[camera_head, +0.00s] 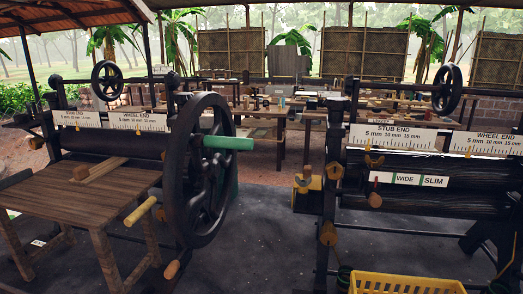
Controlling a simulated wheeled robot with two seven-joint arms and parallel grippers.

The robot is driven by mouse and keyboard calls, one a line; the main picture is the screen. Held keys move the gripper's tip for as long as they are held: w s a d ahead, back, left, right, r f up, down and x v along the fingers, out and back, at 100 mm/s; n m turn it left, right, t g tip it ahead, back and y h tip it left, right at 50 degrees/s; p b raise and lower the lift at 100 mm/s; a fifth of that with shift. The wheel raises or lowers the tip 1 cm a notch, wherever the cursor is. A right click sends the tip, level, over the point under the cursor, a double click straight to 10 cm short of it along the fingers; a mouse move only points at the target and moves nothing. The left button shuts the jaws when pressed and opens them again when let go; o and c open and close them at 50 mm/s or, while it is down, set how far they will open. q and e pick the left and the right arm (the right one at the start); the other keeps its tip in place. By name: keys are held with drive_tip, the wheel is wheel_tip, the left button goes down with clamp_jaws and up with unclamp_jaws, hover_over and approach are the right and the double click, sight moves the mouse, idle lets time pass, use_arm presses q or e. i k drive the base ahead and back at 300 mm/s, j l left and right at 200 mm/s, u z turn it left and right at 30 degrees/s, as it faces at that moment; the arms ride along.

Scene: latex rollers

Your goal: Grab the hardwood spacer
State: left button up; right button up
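A pale wooden bar with a block against it (101,169) lies on the wooden table (75,195) at the left, in front of the left roller machine. I cannot tell whether this is the hardwood spacer. Many small wooden pieces lie on the far workbench (262,108), too small to make out. Neither of my grippers shows in the head view.
The left roller machine has a large black wheel (197,172) and a green handle (230,143). The right roller machine (420,182) carries scale plates and a WIDE/SLIM strip. A yellow basket (405,284) stands at the bottom right. Dark floor (255,245) between the machines is clear.

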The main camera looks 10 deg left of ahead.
sight(83, 175)
drive_tip(key=u, duration=1)
drive_tip(key=z, duration=0.3)
drive_tip(key=j+z, duration=0.4)
drive_tip(key=j, duration=0.15)
drive_tip(key=j+z, duration=0.4)
drive_tip(key=j, duration=0.15)
